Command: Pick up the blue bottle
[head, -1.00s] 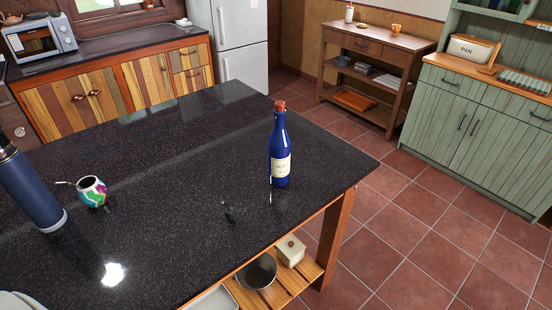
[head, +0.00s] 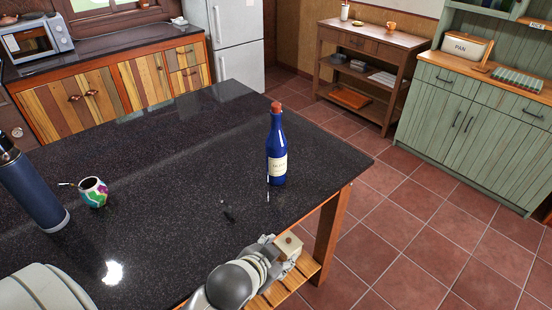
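The blue bottle (head: 277,150), with a cream label and reddish-brown cap, stands upright on the black countertop (head: 170,170) near its right edge. My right gripper (head: 284,253) is low at the bottom centre, below and apart from the bottle, beyond the counter's front edge. Its small grey fingers look spread and hold nothing that I can see. Part of my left arm shows at the bottom left; its gripper is out of frame.
A dark blue flask (head: 30,187) and a colourful cup with a straw (head: 93,192) stand on the counter's left. Counter around the bottle is mostly clear.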

